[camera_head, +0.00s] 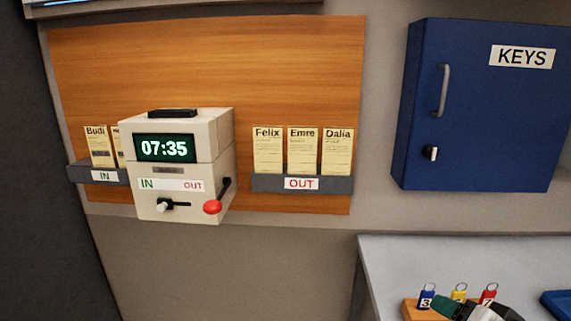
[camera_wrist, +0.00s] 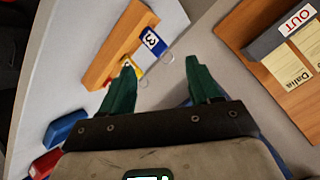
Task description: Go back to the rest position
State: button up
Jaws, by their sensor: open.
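My gripper (camera_wrist: 160,63) is open, with its two green fingers apart and nothing between them in the wrist view. In the head view my gripper (camera_head: 448,306) shows only partly, at the bottom right, in front of the wooden key block (camera_head: 415,311). The block (camera_wrist: 104,65) also shows beyond the fingers in the wrist view. A blue tag marked 3 (camera_head: 427,297), a yellow tag (camera_head: 459,293) and a red tag (camera_head: 488,293) stand at the block. My gripper hides part of them. Whether it touches the block cannot be told.
A grey table (camera_head: 400,257) stands at the lower right, with a blue tray (camera_head: 558,303) at its edge. Above hangs the blue KEYS cabinet (camera_head: 475,110), shut. On the wooden board are a time clock (camera_head: 180,160) and the OUT rack (camera_head: 266,184) with Felix, Emre and Dalia cards.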

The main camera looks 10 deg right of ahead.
jog(key=s+a+f+n+g+y, duration=0.1)
jog(key=s+a+f+n+g, duration=0.3)
jog(key=s+f, duration=0.7)
jog(key=s+a+f+n+g+y, duration=0.1)
jog(key=s+a+f+n+g, duration=0.4)
jog(key=s+f, duration=0.7)
notch_tip(320, 180, down, 3)
jog(key=shift+a+r+n+g, duration=0.1)
jog(key=shift+a+n+g, duration=0.1)
jog(key=shift+n+g, duration=0.35)
